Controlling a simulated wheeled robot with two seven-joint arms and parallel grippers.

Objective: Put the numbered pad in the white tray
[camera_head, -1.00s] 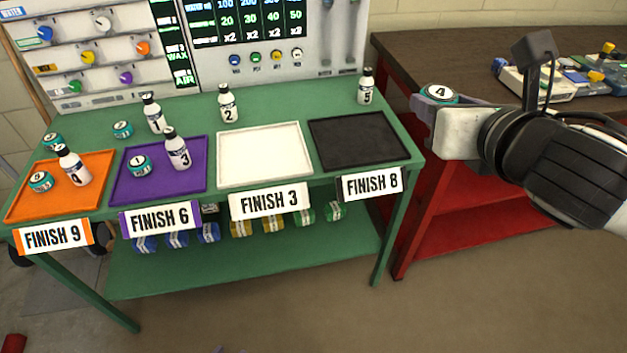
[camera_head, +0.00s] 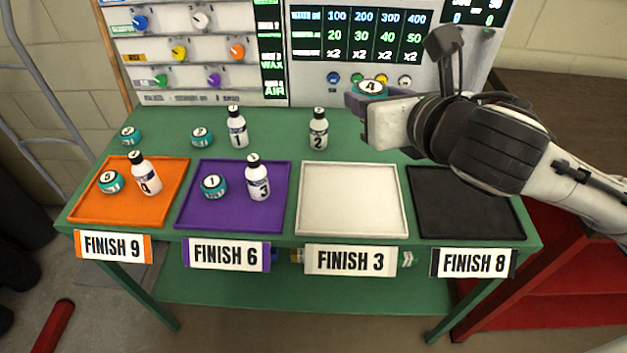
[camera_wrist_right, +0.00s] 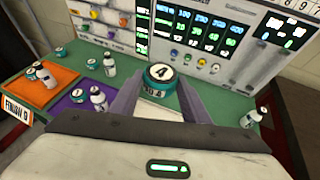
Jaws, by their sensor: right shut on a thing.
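The numbered pad (camera_head: 370,88) is a teal round pad with a white top marked 4. My right gripper (camera_head: 368,98) is shut on it and holds it above the green table, behind the white tray in the head view. The pad also shows between the fingers in the right wrist view (camera_wrist_right: 161,77). The white tray (camera_head: 352,200) is empty, with the label FINISH 3 on the table edge in front of it. In the right wrist view the tray is mostly hidden by my gripper. My left gripper is not in view.
An orange tray (camera_head: 88,213) holds a pad and bottle 4. A purple tray (camera_head: 232,215) holds pad 1 and bottle 3. The black tray (camera_head: 468,205) is empty. Bottle 1 (camera_head: 237,128), bottle 2 (camera_head: 318,130) and two pads stand behind the trays. A control panel (camera_head: 200,55) rises at the back.

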